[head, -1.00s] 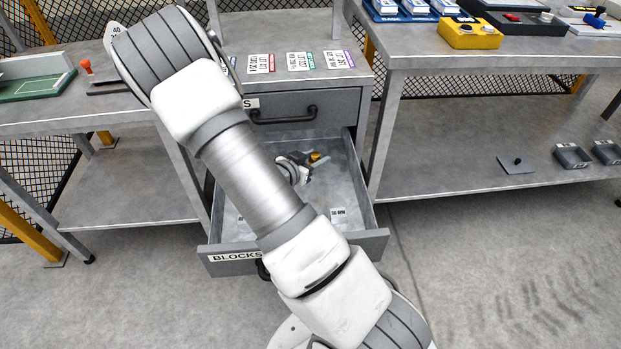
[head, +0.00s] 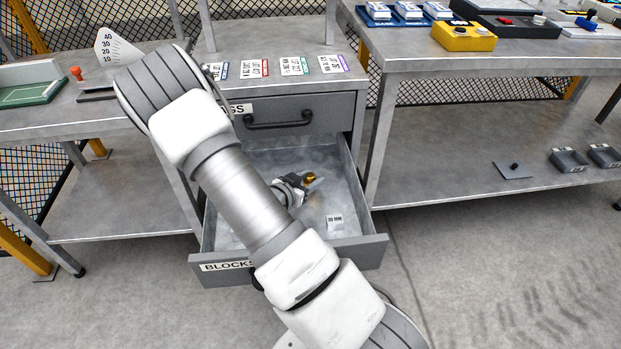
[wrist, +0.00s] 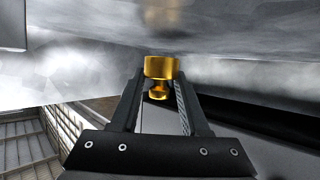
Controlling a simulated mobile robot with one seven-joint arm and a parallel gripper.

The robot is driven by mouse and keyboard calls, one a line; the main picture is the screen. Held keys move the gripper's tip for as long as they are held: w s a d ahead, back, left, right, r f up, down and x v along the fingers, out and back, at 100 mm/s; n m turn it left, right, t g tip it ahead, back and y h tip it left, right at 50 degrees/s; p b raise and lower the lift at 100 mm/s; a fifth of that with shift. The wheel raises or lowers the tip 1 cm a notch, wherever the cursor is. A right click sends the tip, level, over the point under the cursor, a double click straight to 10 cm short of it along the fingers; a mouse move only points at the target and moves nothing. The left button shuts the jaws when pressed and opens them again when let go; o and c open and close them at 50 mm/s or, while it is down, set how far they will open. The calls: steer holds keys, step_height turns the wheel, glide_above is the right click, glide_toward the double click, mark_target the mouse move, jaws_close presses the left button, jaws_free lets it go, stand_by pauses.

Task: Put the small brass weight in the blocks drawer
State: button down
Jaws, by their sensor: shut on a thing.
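The small brass weight (wrist: 161,72) sits between the fingertips of my gripper (wrist: 160,92) in the wrist view, and the fingers are shut on it. In the head view the brass weight (head: 311,177) shows as a small gold spot at the tip of my gripper (head: 308,183). Both are over the inside of the open blocks drawer (head: 352,243), whose front carries a label beginning "BLOCKS". I cannot tell whether the weight touches the drawer floor. My arm hides the left and middle part of the drawer.
A small white label (head: 334,221) lies in the drawer near its front. A shut drawer (head: 300,118) is above it, under a top with several cards (head: 295,66). Benches stand on both sides; a yellow box (head: 463,36) is on the right one.

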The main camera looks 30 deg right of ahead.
steer(key=shift+c, duration=2)
jaws_free()
steer(key=shift+s+f, duration=0.1)
steer(key=shift+f, duration=0.15)
